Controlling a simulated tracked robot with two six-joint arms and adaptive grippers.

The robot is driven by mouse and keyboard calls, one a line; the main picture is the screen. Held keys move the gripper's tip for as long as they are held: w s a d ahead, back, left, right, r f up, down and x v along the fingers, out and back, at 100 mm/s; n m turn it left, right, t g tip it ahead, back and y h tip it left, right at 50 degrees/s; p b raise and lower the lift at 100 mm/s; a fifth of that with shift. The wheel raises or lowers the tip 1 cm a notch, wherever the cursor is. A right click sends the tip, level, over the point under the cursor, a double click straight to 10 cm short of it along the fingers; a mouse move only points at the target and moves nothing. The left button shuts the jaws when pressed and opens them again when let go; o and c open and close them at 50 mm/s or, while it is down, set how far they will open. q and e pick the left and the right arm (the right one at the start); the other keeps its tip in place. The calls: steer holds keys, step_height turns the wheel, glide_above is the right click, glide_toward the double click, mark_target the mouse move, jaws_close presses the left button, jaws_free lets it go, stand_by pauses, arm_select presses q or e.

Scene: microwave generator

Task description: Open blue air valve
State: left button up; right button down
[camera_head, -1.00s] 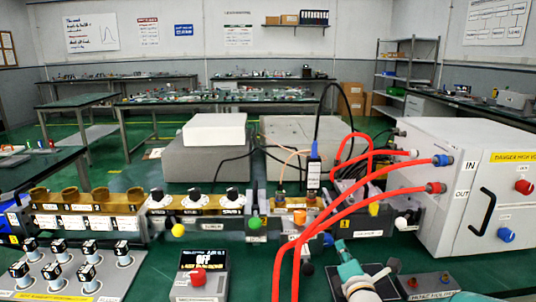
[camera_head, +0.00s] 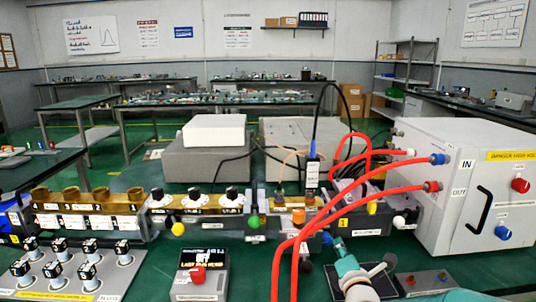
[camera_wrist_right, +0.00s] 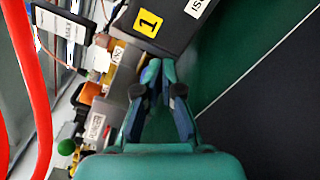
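A small blue knob (camera_head: 327,238) sits on the front of the low bench assembly, below the red hoses. It is the likely blue air valve, but its label is not readable. My right gripper (camera_head: 341,246) is low on the right of the assembly, with its teal fingertips just right of this knob. Contact cannot be told. In the right wrist view the fingers (camera_wrist_right: 159,70) converge, tips nearly together, with nothing clearly held. My left gripper is not in view.
A white box (camera_head: 460,190) with a second blue knob (camera_head: 503,233) and a red knob (camera_head: 520,185) stands at right. Red hoses (camera_head: 365,205) arch over the assembly. A green knob (camera_head: 254,221) and a control box (camera_head: 200,272) are left of my gripper.

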steer(key=shift+w+a+r, duration=0.1)
steer(key=shift+w+r, duration=0.05)
steer(key=shift+w, duration=0.1)
